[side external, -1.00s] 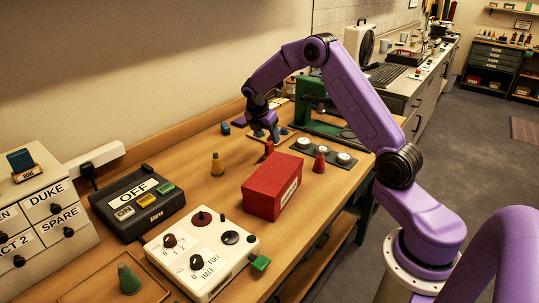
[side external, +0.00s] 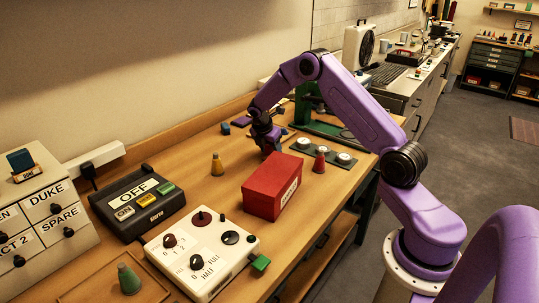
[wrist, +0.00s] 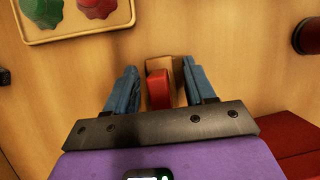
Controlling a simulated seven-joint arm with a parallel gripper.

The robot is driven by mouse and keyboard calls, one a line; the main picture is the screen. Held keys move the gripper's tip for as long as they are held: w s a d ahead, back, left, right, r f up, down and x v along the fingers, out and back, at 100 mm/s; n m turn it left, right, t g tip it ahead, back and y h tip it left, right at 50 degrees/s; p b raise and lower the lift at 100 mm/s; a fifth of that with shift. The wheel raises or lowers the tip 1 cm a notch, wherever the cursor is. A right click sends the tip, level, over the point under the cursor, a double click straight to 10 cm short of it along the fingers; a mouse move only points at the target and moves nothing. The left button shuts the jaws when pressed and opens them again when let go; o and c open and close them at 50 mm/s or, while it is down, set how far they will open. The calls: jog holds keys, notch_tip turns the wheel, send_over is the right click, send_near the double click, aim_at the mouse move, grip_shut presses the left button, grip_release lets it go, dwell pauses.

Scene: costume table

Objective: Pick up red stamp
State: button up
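The red stamp (wrist: 158,88) stands between my gripper's two blue fingers in the wrist view, with a brown piece showing around it. My gripper (wrist: 164,80) is open, with a visible gap on each side of the stamp. In the side view my gripper (side external: 268,152) is low over the table, behind the red box. There the stamp is hidden by the gripper.
The red box (side external: 271,188) stands close in front of my gripper. A red cone-shaped piece (side external: 320,161) stands to the right and a yellow one (side external: 217,165) to the left. A tray (wrist: 82,34) with green and red knobs lies nearby.

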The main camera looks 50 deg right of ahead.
grip_shut()
jog(key=shift+r, duration=0.1)
